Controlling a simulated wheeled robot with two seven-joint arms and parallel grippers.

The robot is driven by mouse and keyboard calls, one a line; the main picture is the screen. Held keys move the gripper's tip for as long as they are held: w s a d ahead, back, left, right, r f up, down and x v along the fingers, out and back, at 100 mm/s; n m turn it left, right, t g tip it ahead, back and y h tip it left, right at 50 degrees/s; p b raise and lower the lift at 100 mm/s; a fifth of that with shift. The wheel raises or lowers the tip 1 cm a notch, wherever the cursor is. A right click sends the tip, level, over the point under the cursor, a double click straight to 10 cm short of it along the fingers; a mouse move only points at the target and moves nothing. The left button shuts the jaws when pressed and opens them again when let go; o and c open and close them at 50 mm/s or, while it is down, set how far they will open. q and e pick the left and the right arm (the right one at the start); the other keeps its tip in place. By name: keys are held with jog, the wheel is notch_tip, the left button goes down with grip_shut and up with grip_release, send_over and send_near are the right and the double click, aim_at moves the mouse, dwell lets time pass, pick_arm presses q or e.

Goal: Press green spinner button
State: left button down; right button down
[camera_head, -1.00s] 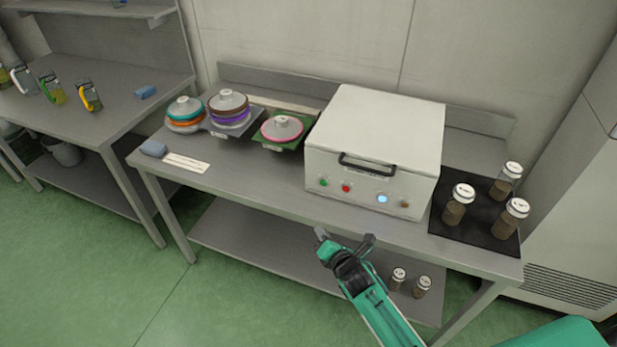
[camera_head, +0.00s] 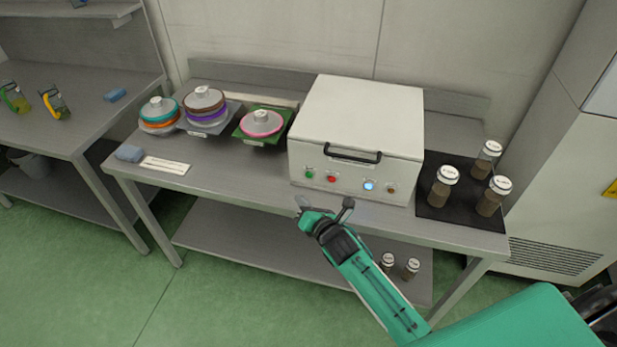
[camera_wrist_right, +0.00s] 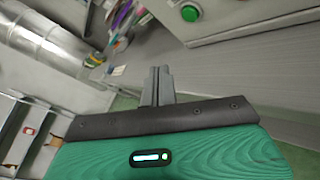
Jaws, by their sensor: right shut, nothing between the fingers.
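The white spinner box (camera_head: 355,125) stands on the steel table with a black handle on its front. Its green button (camera_head: 310,174) is at the left end of a row on the lower front, and it also shows large near the top of the right wrist view (camera_wrist_right: 190,12). My right gripper (camera_head: 302,203) is in front of the box, below the green button and apart from it. In the right wrist view its two fingers (camera_wrist_right: 160,84) are together with nothing between them. My left gripper is not in view.
A red button (camera_head: 331,179), a lit blue light (camera_head: 369,185) and a brown button (camera_head: 391,188) share the panel. Jars (camera_head: 441,189) stand on a black mat (camera_head: 437,213) at right. Stacked discs (camera_head: 205,103) stand at left. The table front edge lies near my gripper.

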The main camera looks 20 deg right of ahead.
aim_at(309, 175)
jog(key=w+d, duration=0.1)
jog(key=w, duration=0.1)
jog(key=w+d+b, duration=0.1)
jog(key=w, duration=0.1)
jog(key=shift+d, duration=0.35)
jog(key=shift+w+d, duration=0.4)
jog(key=shift+w, duration=0.2)
jog(key=shift+d, duration=0.1)
dwell(1.2)
jog(key=shift+w+d, duration=0.15)
jog(key=shift+w, duration=0.2)
jog(key=shift+w+d, duration=0.2)
jog(key=shift+w, duration=0.1)
dwell(0.6)
jog(key=shift+s, duration=0.1)
jog(key=shift+s+a, duration=0.4)
jog(key=shift+s, duration=0.2)
dwell(0.3)
